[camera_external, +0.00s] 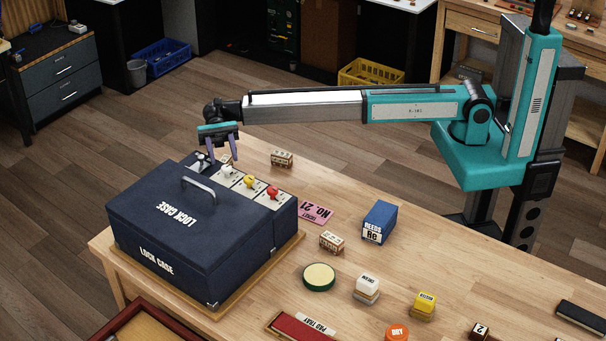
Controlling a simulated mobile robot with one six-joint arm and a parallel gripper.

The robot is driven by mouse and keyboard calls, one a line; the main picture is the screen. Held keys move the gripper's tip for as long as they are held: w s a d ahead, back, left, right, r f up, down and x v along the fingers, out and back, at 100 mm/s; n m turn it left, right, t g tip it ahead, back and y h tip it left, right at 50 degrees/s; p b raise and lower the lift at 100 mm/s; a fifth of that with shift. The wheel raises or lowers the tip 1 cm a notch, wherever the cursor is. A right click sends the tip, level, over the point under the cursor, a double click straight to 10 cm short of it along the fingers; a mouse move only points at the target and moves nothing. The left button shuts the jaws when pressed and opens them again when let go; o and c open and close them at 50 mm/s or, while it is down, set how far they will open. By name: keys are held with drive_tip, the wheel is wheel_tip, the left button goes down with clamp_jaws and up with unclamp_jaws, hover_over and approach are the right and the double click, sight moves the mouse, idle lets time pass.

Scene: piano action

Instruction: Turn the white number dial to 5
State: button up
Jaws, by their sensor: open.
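The dark blue lock case (150,225) stands on a wooden board at the left end of the table. Along its back right edge is a pale strip with a white dial (228,170), a yellow dial (249,181) and a red dial (272,192). The number that the white dial points to is too small to read. My gripper (221,158) is open and points down at the white dial, its two purple fingers apart just above or beside it. I cannot tell whether they touch it.
A silver fitting (202,159) sits left of the dials, and a handle (198,190) rises from the lid. A wooden block (282,159) stands behind the case. A pink ticket (316,212) and a blue box (379,222) lie to the right.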

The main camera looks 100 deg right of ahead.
drive_tip(key=shift+d+b, duration=0.35)
drive_tip(key=shift+b, duration=0.5)
drive_tip(key=shift+a+r, duration=0.1)
drive_tip(key=shift+r, duration=0.05)
drive_tip(key=shift+s+a+r+h+p, duration=0.1)
drive_tip(key=shift+a+r+h+p, duration=0.3)
drive_tip(key=shift+p, duration=0.3)
drive_tip(key=a+r+h+p, duration=0.1)
drive_tip(key=p, duration=0.1)
drive_tip(key=a+r+h+p, duration=0.1)
drive_tip(key=h+p, duration=0.1)
drive_tip(key=shift+s+a+r, duration=0.15)
drive_tip(key=shift+a+r, duration=0.05)
drive_tip(key=shift+r, duration=0.1)
wheel_tip(320, 180, up, 11)
drive_tip(key=d+t+h+p, duration=0.1)
drive_tip(key=d+h+p, duration=0.1)
drive_tip(key=h+p, duration=0.7)
drive_tip(key=shift+w+h+p, duration=0.2)
drive_tip(key=shift+h+p, duration=0.2)
drive_tip(key=shift+p, duration=0.45)
drive_tip(key=shift+f, duration=0.15)
